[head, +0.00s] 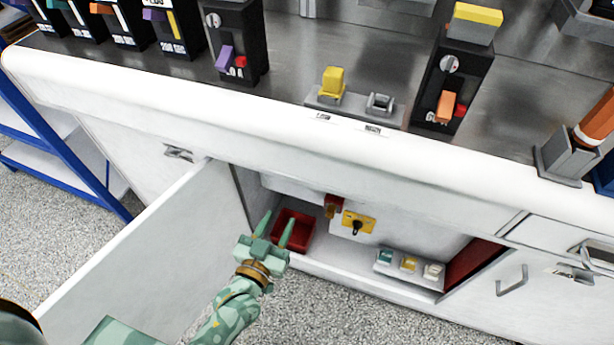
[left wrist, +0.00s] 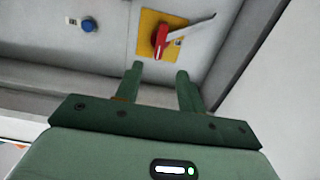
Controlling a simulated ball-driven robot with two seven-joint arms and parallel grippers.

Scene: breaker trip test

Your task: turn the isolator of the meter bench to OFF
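In the left wrist view, a yellow plate (left wrist: 147,32) on a pale panel carries a red rotary handle (left wrist: 161,38) with a long grey lever pointing up and right. It looks like the isolator. My left gripper (left wrist: 160,76) is open and empty, its fingertips just below the plate in that view, apart from the handle. In the head view, my left gripper (head: 276,226) is at the open cupboard under the bench. Inside, a yellow plate (head: 368,220) with a black knob (head: 357,227) shows; I cannot tell whether it is the same plate. My right gripper is out of view.
The open white door (head: 160,255) stands left of my arm. A red bin (head: 298,240) and a holder with several small blocks (head: 408,264) are in the cupboard. The bench's white front edge (head: 230,105) overhangs it. A blue button (left wrist: 88,25) is left of the plate.

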